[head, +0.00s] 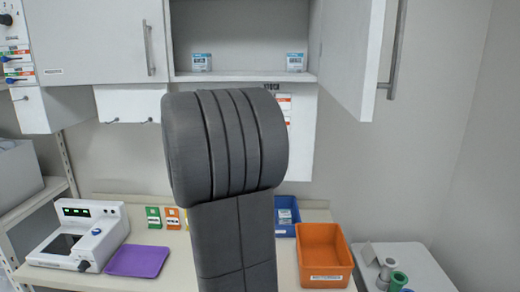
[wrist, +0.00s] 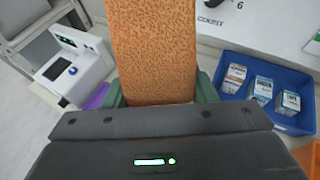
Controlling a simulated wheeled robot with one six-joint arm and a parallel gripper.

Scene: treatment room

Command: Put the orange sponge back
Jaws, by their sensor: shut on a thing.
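The orange sponge (wrist: 155,50) fills the upper middle of the wrist view, a speckled orange block standing out from my gripper (wrist: 158,100). My gripper is shut on it, with green fingertips at its left and right sides. In the head view my own dark grey arm blocks the middle, so the sponge and my gripper are hidden there. An orange bin (head: 324,258) with a label stands on the counter right of my arm. A blue bin (head: 287,230) holding small boxes is just behind it.
A white device (head: 75,235) and a purple tray (head: 138,261) lie on the counter at left. Above, an open cabinet (head: 240,77) holds two small boxes, its door (head: 352,55) swung out to the right. A side table (head: 425,262) with green and grey rolls stands at right.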

